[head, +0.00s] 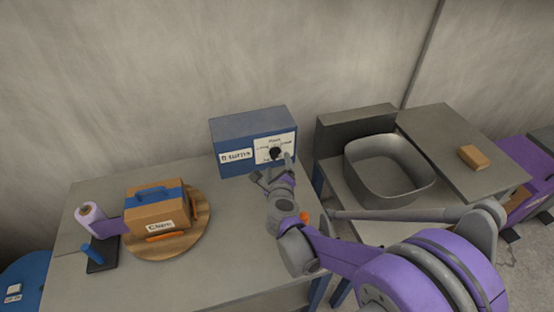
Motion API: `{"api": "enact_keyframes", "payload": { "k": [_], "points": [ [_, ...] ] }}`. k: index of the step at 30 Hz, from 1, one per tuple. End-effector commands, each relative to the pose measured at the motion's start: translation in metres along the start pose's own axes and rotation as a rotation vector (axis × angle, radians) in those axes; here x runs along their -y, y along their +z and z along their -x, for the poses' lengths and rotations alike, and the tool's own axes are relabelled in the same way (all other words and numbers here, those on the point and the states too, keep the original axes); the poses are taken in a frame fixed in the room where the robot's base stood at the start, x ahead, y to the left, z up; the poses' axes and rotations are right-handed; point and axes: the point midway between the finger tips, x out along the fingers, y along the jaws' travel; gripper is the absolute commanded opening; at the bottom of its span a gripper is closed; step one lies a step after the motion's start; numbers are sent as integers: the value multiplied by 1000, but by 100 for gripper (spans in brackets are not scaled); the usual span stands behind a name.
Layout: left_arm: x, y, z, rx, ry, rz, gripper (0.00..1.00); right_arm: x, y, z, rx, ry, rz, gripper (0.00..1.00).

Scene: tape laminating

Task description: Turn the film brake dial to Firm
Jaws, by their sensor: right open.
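The film brake dial is a small black knob (275,153) on the white label of a blue box (240,128) at the back of the table. The label's lettering is too small to read, so I cannot tell the dial's setting. My right gripper (282,162) is open at the front of the box, close to the knob. I cannot tell whether its fingers touch the knob or stand around it. A sign on the box reads "5 turns". My left gripper is not in view.
A cardboard box (158,211) with a blue strap sits on a round wooden turntable (200,222) at the left, beside a film roll (92,214) and a dark stand with a blue post. A grey basin (385,172) and a small brown block (474,157) are at the right.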

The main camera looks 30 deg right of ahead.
Motion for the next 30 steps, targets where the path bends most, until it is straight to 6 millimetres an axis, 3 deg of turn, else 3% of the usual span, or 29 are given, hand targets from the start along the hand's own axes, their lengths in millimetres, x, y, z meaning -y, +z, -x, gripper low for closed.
{"api": "enact_keyframes", "payload": {
  "k": [3, 9, 20, 30],
  "points": [
    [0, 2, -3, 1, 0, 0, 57, 0, -1, -23, -1, -1, 1, 80],
    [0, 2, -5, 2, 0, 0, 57, 0, 0, -45, 1, 0, 1, 80],
    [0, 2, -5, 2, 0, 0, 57, 0, 1, -50, 2, 1, 2, 80],
    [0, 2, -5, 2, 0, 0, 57, 0, 1, -49, 2, 1, 2, 21]
  ]
}}
